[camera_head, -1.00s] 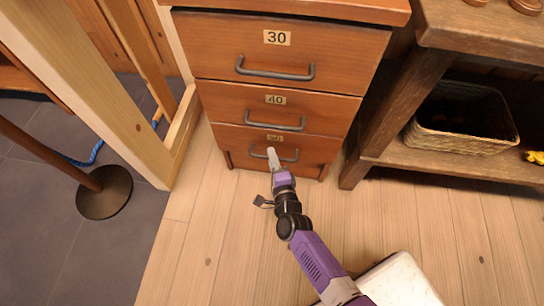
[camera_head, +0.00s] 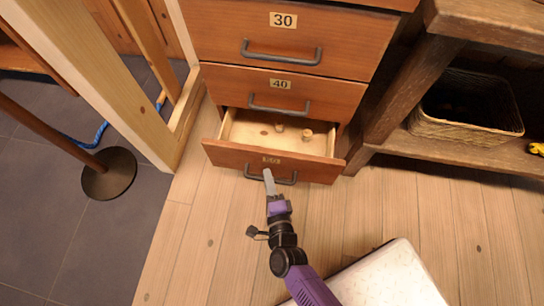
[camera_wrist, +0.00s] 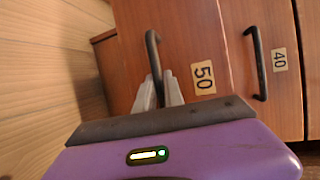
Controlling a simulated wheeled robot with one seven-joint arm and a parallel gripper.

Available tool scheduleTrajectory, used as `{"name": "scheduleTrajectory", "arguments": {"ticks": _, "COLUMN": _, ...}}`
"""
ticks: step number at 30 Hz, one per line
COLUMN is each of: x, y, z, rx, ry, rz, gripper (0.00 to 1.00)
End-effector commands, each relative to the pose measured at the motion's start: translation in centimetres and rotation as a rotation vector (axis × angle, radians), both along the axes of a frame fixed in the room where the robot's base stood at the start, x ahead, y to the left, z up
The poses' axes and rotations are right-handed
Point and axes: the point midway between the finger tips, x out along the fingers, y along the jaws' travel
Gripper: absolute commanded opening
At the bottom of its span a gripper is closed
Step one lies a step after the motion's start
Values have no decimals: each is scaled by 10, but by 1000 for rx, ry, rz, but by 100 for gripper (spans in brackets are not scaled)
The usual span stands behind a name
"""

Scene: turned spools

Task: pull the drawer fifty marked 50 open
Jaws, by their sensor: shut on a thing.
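The drawer marked 50 (camera_head: 225,154) is the lowest of the wooden cabinet and stands pulled out, its inside showing. Two small turned wooden pieces, one of them (camera_head: 307,134), are in it near the back. Its dark bar handle (camera_head: 290,181) is on the front, below the label. My gripper (camera_head: 268,174) is at the handle. In the wrist view its two pale fingers (camera_wrist: 160,92) are shut on the handle (camera_wrist: 152,50), left of the 50 label (camera_wrist: 203,77).
Drawers 40 (camera_head: 330,96) and 30 (camera_head: 355,45) above are shut. A wooden bench (camera_head: 440,150) with a wicker basket (camera_head: 465,125) stands at right. A round dark stand base (camera_head: 108,175) and a wooden frame are at left. A white cushion-like thing (camera_head: 395,280) lies on the floor at front right.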

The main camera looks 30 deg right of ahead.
Motion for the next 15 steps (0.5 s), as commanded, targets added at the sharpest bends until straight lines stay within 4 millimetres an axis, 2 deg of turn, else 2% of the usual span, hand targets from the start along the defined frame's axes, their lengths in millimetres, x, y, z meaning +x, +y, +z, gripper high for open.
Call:
{"name": "scheduleTrajectory", "arguments": {"ticks": 1, "x": -14, "y": 10, "z": -2, "rx": 3, "ry": 6, "rz": 3, "gripper": 0}}
{"name": "scheduleTrajectory", "arguments": {"ticks": 6, "x": -45, "y": 33, "z": -2, "rx": 3, "ry": 4, "rz": 2, "gripper": 0}}
{"name": "scheduleTrajectory", "arguments": {"ticks": 15, "x": -80, "y": 58, "z": -2, "rx": 1, "ry": 4, "rz": 1, "gripper": 0}}
